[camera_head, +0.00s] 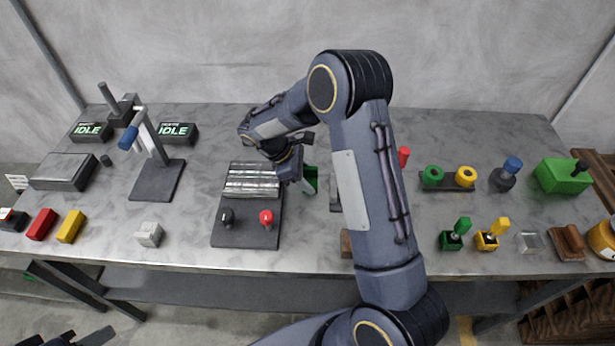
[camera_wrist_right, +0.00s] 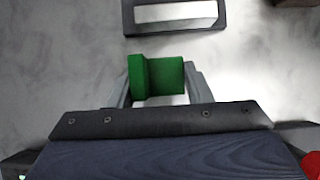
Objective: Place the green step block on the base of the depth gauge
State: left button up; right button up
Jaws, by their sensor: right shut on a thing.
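The green step block (camera_wrist_right: 157,76) is between the two fingers of my right gripper (camera_wrist_right: 160,88), which is shut on it. In the head view the block (camera_head: 311,179) shows just right of my right gripper (camera_head: 299,178), partly hidden by it, near the ribbed metal block. A stand with a post and a blue-tipped arm, which looks like the depth gauge (camera_head: 147,143), is at the left. Its dark flat base (camera_head: 157,183) looks bare. Dark parts at the bottom left edge look like my left gripper (camera_head: 72,338); its jaws are unclear.
A dark plate (camera_head: 246,237) with a ribbed metal block (camera_head: 252,179), a black knob and a red knob (camera_head: 266,218) lies between gripper and stand. A light cube (camera_head: 149,234) sits before the stand. A dark frame (camera_wrist_right: 175,30) shows in the wrist view. My right arm hides the table's middle.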

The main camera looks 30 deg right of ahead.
jog(key=shift+f, duration=0.15)
jog(key=o, duration=1.3)
jog(key=shift+c, duration=0.2)
